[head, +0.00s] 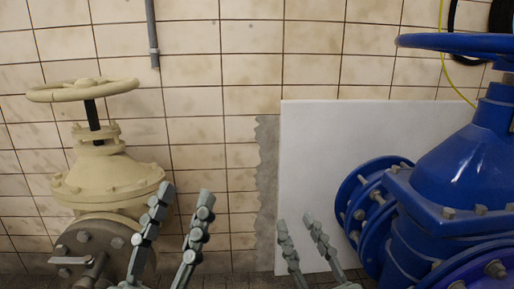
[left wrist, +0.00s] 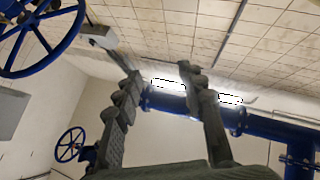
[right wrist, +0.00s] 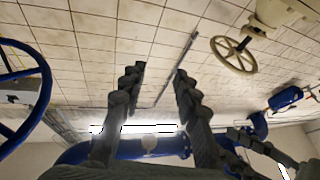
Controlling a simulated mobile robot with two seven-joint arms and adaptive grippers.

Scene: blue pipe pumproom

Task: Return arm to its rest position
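My left gripper (head: 178,218) is in the lower left middle of the head view, in front of the cream valve. Its fingers point up and stand apart with nothing between them. In the left wrist view (left wrist: 160,85) its two fingers are also spread and empty. My right gripper (head: 300,232) is lower in the head view, right of the middle, in front of the white panel. Its fingers point up and to the left and are apart. In the right wrist view (right wrist: 158,80) there is a clear gap between them, with only wall and pipe behind.
A cream valve with a handwheel (head: 82,90) stands at the left. A large blue valve (head: 450,180) fills the right side, near my right gripper. A white panel (head: 340,150) leans against the tiled wall. A grey conduit (head: 152,35) runs down the wall.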

